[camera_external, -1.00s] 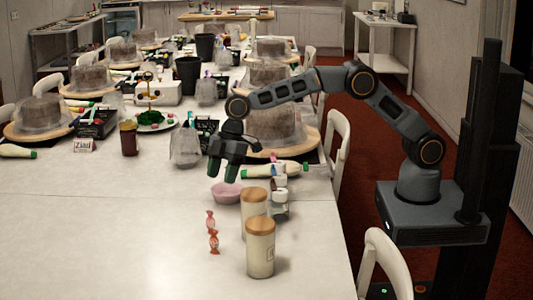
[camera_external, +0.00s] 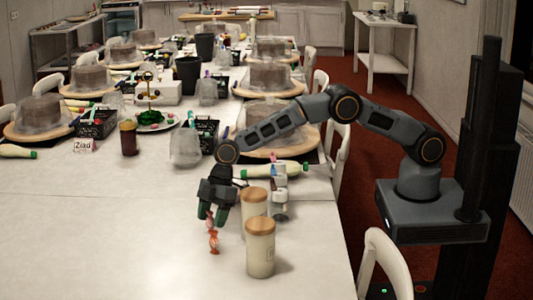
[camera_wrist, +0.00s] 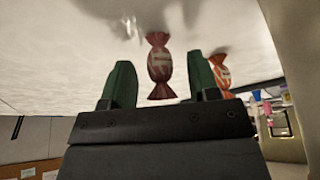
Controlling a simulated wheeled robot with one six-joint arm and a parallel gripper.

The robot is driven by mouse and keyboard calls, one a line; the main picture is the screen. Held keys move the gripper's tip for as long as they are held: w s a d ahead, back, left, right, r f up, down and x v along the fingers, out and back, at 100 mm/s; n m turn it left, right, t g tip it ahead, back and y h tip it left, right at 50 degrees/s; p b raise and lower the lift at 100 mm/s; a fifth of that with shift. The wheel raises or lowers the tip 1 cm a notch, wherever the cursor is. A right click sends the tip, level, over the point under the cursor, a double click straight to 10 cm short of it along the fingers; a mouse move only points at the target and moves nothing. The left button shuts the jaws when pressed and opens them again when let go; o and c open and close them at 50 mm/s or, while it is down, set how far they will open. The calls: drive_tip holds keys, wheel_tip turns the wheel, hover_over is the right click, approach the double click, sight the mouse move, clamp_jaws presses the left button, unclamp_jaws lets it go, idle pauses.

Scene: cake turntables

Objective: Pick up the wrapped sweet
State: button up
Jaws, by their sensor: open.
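Two wrapped sweets stand upright near the front of the white table. The red sweet (camera_external: 210,223) is just below my gripper (camera_external: 212,212), with its upper part close to the fingertips. In the wrist view the red sweet (camera_wrist: 160,66) shows in the gap between the two green fingers of my gripper (camera_wrist: 158,80), with space on both sides. The orange sweet (camera_external: 213,243) stands nearer the camera; in the wrist view it (camera_wrist: 221,73) lies outside the right finger. My gripper is open and empty, pointing down.
Two pale canisters with wooden lids, one nearer (camera_external: 260,248) and one behind (camera_external: 251,212), stand right of the sweets. A dark red jar (camera_external: 128,138) is farther back left. The table's left front is clear.

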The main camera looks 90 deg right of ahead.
drive_tip(key=shift+x, duration=0.8)
